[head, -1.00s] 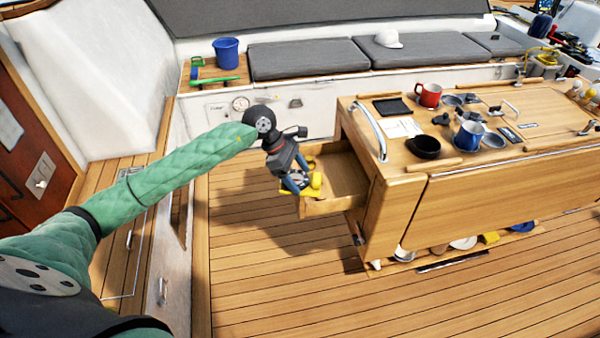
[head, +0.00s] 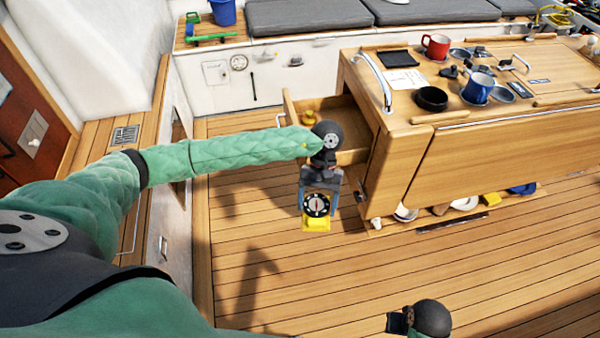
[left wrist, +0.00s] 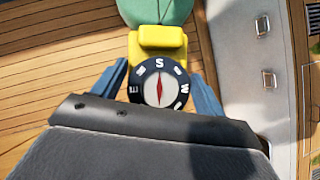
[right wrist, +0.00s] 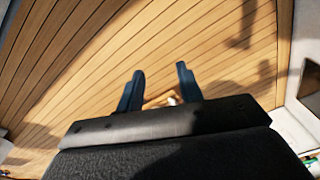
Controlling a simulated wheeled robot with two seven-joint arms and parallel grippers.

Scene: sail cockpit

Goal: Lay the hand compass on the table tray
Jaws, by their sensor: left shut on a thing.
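The hand compass (head: 316,205) has a yellow body and a round black dial. My left gripper (head: 319,192) is shut on it, holding it above the deck in front of the open drawer. In the left wrist view the compass (left wrist: 160,88) sits between the two blue fingers, dial towards the camera. A flat black rectangular piece (head: 392,83), which looks like a tray, lies at the left end of the table top (head: 545,88). My right gripper shows in part at the bottom of the head view; in the right wrist view its fingers (right wrist: 160,75) are apart and empty.
The drawer (head: 345,112) stands open with a small yellow thing inside. A metal rail (head: 376,80) stands at the table's left end.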

